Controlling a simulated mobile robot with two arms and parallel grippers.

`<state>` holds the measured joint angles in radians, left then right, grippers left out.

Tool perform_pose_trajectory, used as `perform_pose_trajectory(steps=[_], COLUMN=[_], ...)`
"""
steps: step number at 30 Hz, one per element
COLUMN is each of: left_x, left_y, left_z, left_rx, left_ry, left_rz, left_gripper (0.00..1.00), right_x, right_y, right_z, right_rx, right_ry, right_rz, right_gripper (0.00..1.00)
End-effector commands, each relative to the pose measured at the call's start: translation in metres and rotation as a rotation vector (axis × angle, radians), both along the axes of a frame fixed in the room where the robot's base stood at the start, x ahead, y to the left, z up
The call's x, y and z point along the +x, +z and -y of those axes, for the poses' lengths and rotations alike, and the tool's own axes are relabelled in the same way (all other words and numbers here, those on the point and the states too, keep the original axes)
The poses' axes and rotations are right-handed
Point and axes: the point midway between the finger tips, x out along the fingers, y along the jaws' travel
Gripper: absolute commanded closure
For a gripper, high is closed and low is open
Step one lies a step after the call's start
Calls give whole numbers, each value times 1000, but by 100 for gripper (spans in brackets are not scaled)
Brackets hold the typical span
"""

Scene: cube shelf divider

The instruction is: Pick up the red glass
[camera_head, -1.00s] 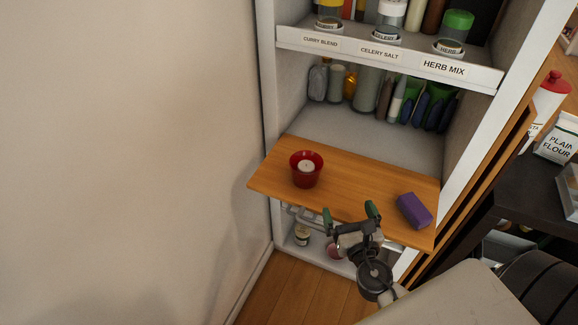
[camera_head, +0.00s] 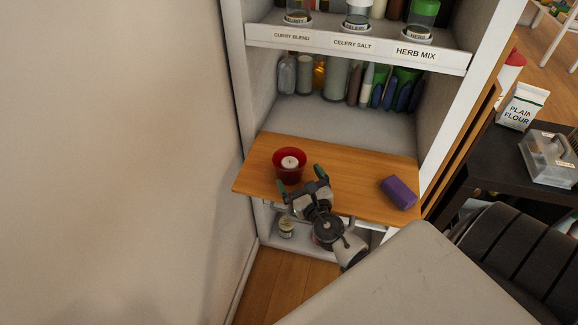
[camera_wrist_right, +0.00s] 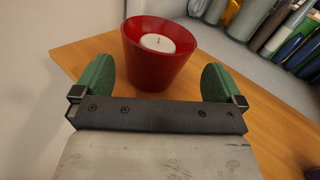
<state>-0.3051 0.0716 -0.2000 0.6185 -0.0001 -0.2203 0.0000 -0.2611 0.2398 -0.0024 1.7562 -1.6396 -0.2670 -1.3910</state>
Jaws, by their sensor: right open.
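The red glass (camera_head: 289,174) stands upright on the left part of the wooden board, with a white candle (camera_head: 290,162) inside it. In the right wrist view the red glass (camera_wrist_right: 160,66) is just beyond my fingertips, between their lines and a little left of the picture's middle. My right gripper (camera_head: 301,178) is open and empty, close in front of the glass and slightly to its right. Its green-padded fingers (camera_wrist_right: 158,82) are spread wide. I see no contact with the glass. My left gripper is not in view.
A purple block (camera_head: 398,192) lies on the right part of the wooden board (camera_head: 345,176). Bottles stand at the back of the shelf behind it. A labelled spice shelf (camera_head: 355,44) is above. A wall (camera_head: 120,160) closes the left side. A dark table (camera_head: 500,157) stands at right.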

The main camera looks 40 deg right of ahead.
Motion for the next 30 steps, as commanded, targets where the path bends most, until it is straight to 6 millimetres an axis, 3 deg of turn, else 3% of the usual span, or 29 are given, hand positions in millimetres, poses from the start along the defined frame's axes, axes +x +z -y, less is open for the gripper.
perform_pose_trajectory(steps=[10, 19, 20, 27, 30], left_x=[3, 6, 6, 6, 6], left_y=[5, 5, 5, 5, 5], left_z=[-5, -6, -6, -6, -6], left_rx=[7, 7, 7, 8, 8], left_ry=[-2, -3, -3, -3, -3], left_rz=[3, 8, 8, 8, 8], left_gripper=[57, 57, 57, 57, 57], right_x=[46, 51, 51, 51, 51], right_y=[-1, -2, -2, -2, -1], right_z=[6, 8, 8, 8, 8], right_rx=[1, 1, 1, 1, 1], right_ry=[0, 0, 0, 0, 0], right_rz=[2, 0, 0, 0, 2], right_gripper=[0, 0, 2, 38, 39])
